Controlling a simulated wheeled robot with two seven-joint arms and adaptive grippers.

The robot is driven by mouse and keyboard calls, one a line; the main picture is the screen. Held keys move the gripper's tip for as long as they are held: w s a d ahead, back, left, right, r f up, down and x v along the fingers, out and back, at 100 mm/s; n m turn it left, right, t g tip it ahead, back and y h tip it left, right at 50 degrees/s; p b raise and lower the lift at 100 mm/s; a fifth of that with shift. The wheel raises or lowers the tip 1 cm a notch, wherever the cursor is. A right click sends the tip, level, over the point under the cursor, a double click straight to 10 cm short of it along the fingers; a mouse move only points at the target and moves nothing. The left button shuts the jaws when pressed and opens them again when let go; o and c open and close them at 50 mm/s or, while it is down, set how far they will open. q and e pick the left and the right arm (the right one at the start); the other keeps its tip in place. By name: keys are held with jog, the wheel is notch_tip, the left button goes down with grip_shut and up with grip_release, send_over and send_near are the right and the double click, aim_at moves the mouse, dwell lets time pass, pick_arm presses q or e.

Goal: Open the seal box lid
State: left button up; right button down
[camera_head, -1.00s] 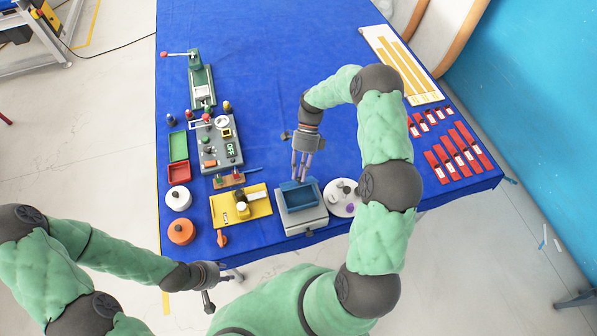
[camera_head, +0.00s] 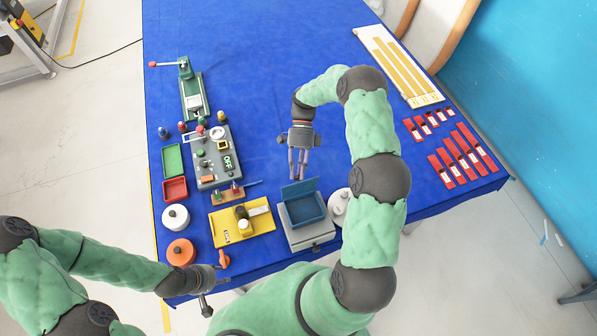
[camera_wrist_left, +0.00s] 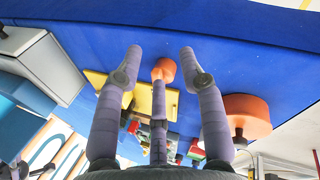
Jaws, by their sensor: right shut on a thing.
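The seal box (camera_head: 308,236) is a grey box with a blue tray-like inside, at the near edge of the blue table in the head view. Its blue lid (camera_head: 299,187) stands up along the far side, tilted open. My right gripper (camera_head: 297,177) points down at the lid's upper edge, shut on it; the fingertips are partly hidden there. My left gripper (camera_head: 218,284) is off the near table edge, left of the box. In the left wrist view its fingers (camera_wrist_left: 160,60) are spread and empty. A grey and blue box corner (camera_wrist_left: 45,65) shows at left there.
A yellow plate (camera_head: 240,222) with a fixture lies left of the box, with an orange-handled item (camera_head: 223,260) nearby. A white round item (camera_head: 340,207) sits close on the right, partly behind my right arm. The table's far middle is clear.

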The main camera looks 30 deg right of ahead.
jog(key=shift+f, duration=0.5)
jog(key=c, duration=1.1)
grip_release()
jog(key=shift+w, duration=0.3)
jog(key=shift+r, duration=0.15)
jog(key=v, duration=1.2)
